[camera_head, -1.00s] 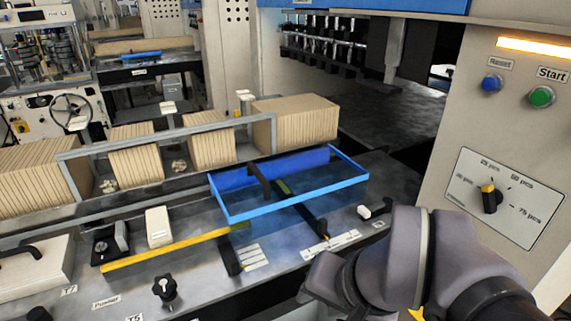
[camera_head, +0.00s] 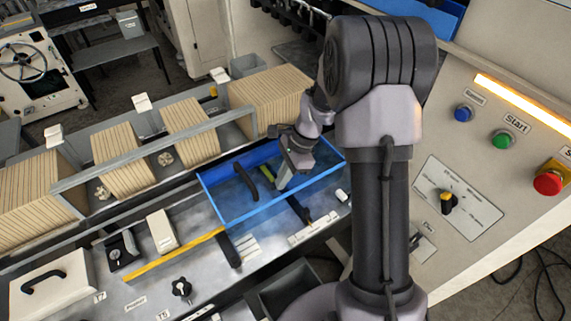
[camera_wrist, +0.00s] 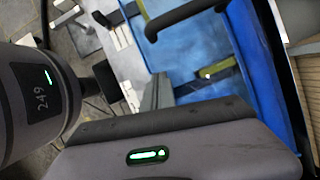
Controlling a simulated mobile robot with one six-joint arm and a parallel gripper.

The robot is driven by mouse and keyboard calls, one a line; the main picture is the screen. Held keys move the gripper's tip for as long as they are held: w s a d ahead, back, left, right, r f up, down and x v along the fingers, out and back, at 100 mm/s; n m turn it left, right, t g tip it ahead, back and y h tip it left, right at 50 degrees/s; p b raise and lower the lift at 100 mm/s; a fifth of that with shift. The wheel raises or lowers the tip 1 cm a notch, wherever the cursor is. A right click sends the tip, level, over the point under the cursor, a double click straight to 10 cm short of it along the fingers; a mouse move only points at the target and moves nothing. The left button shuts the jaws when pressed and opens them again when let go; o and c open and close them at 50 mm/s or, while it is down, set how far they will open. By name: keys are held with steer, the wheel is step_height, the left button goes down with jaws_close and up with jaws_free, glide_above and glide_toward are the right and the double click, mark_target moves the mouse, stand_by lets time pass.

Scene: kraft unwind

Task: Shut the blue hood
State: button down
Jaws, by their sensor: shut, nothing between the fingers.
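The blue hood (camera_head: 222,218) is a blue frame with a see-through panel on the machine bed. I cannot tell how far it is tilted. Its black arched handle (camera_head: 246,181) rises from the panel, and it also shows at the top of the wrist view (camera_wrist: 185,14). My gripper (camera_head: 283,184) is shut and empty, over the right part of the hood and to the right of the handle. In the wrist view my gripper (camera_wrist: 156,92) points at the hood, apart from the handle.
Stacks of brown kraft sheets (camera_head: 125,160) stand behind a grey rail (camera_head: 170,145) at the back. A yellow bar (camera_head: 170,255) lies left of the hood. The control panel with a green start button (camera_head: 503,140) and a red button (camera_head: 549,181) is at the right.

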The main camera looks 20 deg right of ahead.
mark_target(260, 199)
steer(key=shift+x, duration=1.05)
steer(key=a, duration=0.3)
steer(key=shift+a+r+p, duration=0.15)
steer(key=shift+a+p, duration=0.1)
steer(key=shift+p, duration=0.05)
steer(key=shift+a, duration=0.2)
steer(key=shift+s+a, duration=0.1)
steer(key=shift+a, duration=0.35)
steer(key=s+a, duration=0.3)
steer(key=a, duration=1.4)
steer(key=s+a, duration=0.3)
steer(key=a, duration=1.3)
steer(key=shift+s+a+b, duration=0.3)
steer(key=shift+a+b, duration=0.05)
steer(key=shift+a, duration=0.05)
steer(key=shift+w+r, duration=0.1)
